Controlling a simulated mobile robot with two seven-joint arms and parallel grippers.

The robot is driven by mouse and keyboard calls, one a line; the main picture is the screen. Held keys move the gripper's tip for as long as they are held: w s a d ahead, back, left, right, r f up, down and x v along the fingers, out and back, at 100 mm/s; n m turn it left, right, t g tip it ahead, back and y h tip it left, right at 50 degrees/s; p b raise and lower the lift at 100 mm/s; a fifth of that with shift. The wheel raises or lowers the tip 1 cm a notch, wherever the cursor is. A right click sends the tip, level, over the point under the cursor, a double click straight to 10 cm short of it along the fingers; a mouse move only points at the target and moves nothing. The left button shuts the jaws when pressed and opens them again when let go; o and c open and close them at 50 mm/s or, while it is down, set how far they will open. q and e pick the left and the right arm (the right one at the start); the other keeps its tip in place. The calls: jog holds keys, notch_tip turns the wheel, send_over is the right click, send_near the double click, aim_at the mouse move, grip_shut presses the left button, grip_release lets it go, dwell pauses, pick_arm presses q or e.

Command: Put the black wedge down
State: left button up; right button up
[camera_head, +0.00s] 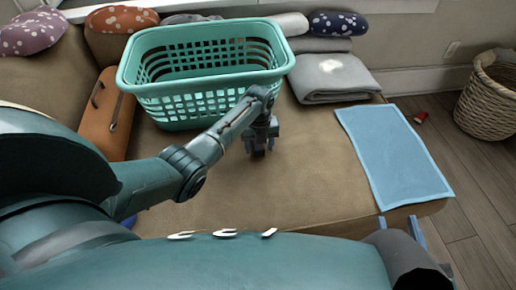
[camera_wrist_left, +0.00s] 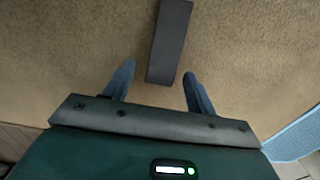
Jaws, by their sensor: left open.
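The black wedge (camera_wrist_left: 170,42) is a long dark block lying on the tan cushion in the left wrist view. Its near end reaches between my left gripper's two fingers (camera_wrist_left: 157,88), with a gap on either side. The left gripper is open and not clamped on it. In the head view my left gripper (camera_head: 260,146) points down at the cushion, just in front of the teal basket. The wedge is mostly hidden behind or under the gripper there. Blue prongs at the lower right (camera_head: 400,228) may be my right gripper, mostly hidden.
The teal laundry basket (camera_head: 205,96) stands behind my left gripper. Grey folded blankets (camera_head: 345,88) and patterned pillows lie at the back. A blue cloth (camera_head: 395,158) lies at the right of the cushion. An orange bag (camera_head: 108,117) is at left. A wicker basket (camera_head: 487,102) stands on the floor. The cushion's middle is clear.

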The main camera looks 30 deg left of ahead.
pick_arm(q)
jog(key=shift+c, duration=0.3)
jog(key=shift+r, duration=0.1)
jog(key=c, duration=1.1)
